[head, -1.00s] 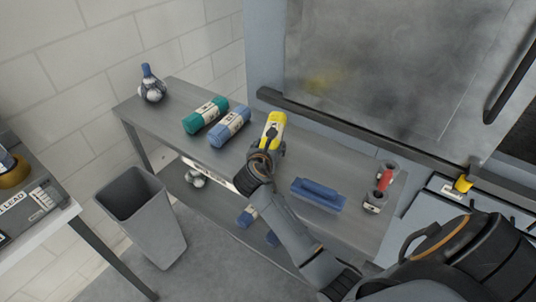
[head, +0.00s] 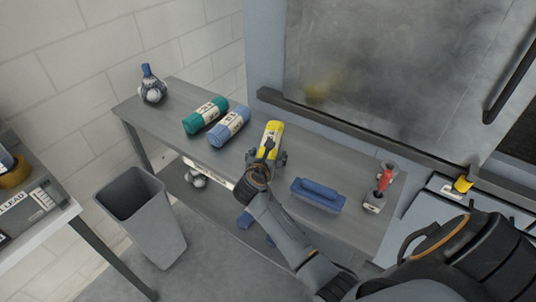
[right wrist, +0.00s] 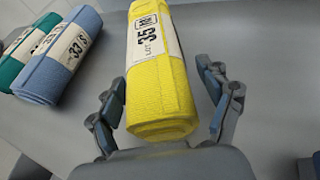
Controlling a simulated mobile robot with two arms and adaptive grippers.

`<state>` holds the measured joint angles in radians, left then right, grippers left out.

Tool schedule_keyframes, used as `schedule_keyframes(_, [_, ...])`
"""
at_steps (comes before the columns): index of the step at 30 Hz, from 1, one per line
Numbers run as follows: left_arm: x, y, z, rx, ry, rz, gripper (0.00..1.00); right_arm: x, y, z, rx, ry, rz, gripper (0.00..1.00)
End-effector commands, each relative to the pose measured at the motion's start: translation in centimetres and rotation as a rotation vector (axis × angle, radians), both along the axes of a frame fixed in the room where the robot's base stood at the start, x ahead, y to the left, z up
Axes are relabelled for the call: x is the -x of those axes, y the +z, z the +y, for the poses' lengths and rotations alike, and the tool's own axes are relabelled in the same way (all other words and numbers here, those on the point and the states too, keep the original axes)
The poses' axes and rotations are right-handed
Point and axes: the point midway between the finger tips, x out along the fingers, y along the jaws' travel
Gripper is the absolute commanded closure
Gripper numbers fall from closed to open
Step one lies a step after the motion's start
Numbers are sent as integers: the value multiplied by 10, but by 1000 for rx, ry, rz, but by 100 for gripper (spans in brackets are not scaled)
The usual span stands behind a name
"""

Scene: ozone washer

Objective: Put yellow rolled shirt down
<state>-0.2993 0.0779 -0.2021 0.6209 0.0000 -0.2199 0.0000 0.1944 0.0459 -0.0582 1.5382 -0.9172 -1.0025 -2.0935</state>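The yellow rolled shirt (head: 271,133) lies on the grey table, to the right of the blue roll. It has a white label and also shows large in the right wrist view (right wrist: 158,85). My right gripper (head: 268,158) is at the near end of the yellow roll. In the right wrist view its two fingers (right wrist: 165,100) are spread apart on either side of the roll's near end, with gaps on both sides. My left gripper is not in view.
A green roll (head: 205,115) and a blue roll (head: 229,126) lie side by side on the table (head: 330,165). A blue block-shaped tool (head: 318,194) and a red-handled item (head: 382,186) stand to the right. A grey bin (head: 141,218) is on the floor at left.

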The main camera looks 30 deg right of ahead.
Motion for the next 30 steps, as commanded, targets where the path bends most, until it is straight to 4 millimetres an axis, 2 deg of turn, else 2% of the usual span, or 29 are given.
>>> schedule_keyframes(8, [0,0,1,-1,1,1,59,2,3,2,0,0,0,21])
schedule_keyframes(11, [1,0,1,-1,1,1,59,10,8,11,-1,2,0,21])
schedule_keyframes(21, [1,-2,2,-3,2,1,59,56,35,58,-2,0,-1,21])
schedule_keyframes(30, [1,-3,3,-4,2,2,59,77,48,79,-1,0,0,21])
